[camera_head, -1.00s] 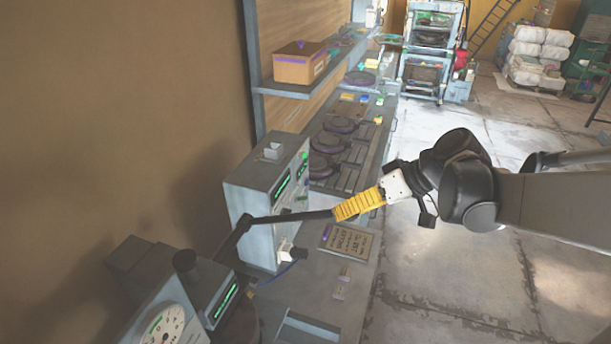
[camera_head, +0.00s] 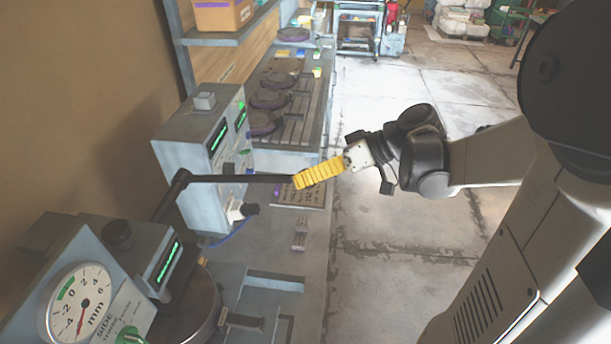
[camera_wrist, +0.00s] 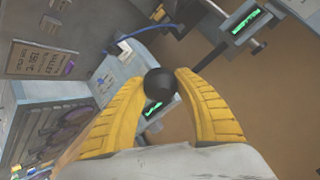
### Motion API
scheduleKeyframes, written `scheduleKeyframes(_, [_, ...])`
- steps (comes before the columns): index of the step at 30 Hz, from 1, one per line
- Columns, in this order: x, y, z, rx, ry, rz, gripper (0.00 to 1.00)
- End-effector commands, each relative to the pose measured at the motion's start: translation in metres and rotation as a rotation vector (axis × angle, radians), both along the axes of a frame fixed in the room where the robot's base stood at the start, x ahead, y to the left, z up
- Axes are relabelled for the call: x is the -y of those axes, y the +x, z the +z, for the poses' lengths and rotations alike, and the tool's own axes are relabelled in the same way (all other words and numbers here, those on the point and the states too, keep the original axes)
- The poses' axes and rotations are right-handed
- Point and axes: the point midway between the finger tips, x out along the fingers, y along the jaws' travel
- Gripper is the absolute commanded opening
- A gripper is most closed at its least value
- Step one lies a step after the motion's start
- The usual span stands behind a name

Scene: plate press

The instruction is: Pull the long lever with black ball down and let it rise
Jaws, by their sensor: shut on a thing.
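The long dark lever (camera_head: 225,179) reaches out from the press (camera_head: 95,265) at the lower left, roughly level, toward my gripper. The black ball (camera_wrist: 160,83) at its end sits between the two yellow fingers in the wrist view. My gripper (camera_head: 298,180) is shut on the ball, its fingers on either side of it. In the head view the fingers hide the ball. The press carries a round dial (camera_head: 82,306) marked mm and a green-lit display (camera_head: 168,262).
A grey control box (camera_head: 205,150) with green displays stands just behind the lever. A plaque (camera_head: 297,195) and small blocks (camera_head: 300,236) lie on the bench below my gripper. A shelf (camera_head: 225,35) is on the wall. Open floor (camera_head: 400,270) lies right of the bench.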

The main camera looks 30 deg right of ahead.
Motion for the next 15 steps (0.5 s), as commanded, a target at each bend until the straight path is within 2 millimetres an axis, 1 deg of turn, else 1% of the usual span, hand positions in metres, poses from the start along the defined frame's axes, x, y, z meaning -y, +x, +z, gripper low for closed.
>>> scheduleKeyframes(3, [0.0003,0.0009,0.0008,0.002,0.000,-0.002,0.00])
scheduleKeyframes(4, [0.0003,0.0010,0.0009,0.002,0.000,-0.002,0.41])
scheduleKeyframes(6, [0.0003,0.0009,0.0008,0.001,0.001,-0.001,0.60])
scheduleKeyframes(15, [0.0010,-0.0001,0.0011,0.001,0.000,-0.001,0.60])
